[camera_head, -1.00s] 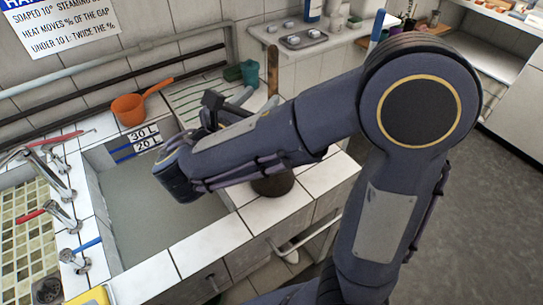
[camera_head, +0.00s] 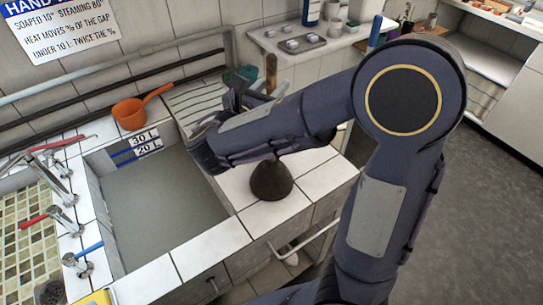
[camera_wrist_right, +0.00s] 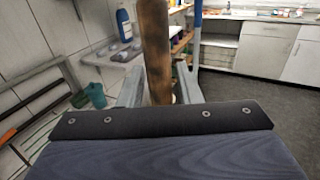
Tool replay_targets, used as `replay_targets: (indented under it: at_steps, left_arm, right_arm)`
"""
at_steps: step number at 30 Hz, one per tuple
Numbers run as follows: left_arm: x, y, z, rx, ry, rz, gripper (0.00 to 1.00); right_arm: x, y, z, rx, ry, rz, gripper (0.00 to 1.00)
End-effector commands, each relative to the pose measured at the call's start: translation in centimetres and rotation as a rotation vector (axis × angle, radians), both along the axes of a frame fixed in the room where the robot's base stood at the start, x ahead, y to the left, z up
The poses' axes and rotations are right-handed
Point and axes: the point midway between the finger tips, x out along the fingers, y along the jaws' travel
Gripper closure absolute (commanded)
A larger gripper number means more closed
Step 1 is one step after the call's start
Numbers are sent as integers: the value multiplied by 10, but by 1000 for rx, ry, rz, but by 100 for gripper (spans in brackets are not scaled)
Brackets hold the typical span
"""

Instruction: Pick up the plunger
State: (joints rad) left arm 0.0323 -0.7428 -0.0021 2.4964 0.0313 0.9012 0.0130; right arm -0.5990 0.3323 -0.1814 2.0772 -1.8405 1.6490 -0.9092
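The plunger has a dark brown rubber cup (camera_head: 271,181) standing upright on the white tiled counter beside the sink basin. Its wooden handle (camera_head: 271,70) rises behind my right arm, which hides the middle part. My right gripper (camera_head: 266,90) is at the upper handle, mostly hidden by its own wrist. In the right wrist view, the worn brown handle (camera_wrist_right: 155,50) stands between the two grey fingers of the gripper (camera_wrist_right: 160,88). The fingers look spread on either side of it; firm contact does not show. My left gripper is out of view.
The sink basin (camera_head: 160,205) holds greyish water. Taps (camera_head: 65,215) line the left side. A teal cup (camera_head: 248,76) stands behind the plunger. A shelf with a metal tray (camera_head: 302,42) is at the back.

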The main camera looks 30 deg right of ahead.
Motion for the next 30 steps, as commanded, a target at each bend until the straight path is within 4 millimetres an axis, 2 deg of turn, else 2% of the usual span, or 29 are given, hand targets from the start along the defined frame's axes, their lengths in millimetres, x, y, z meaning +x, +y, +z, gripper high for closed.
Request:
replay_targets:
  at_steps: [1,6,7,20,30]
  left_arm:
    - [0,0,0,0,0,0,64]
    - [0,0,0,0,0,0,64]
    - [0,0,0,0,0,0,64]
    - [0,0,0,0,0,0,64]
    - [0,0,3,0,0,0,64]
  right_arm:
    - [0,0,0,0,0,0,76]
    - [0,0,0,0,0,0,98]
    - [0,0,0,0,0,0,100]
    - [0,0,3,0,-2,0,100]
    - [0,0,30,2,-5,1,100]
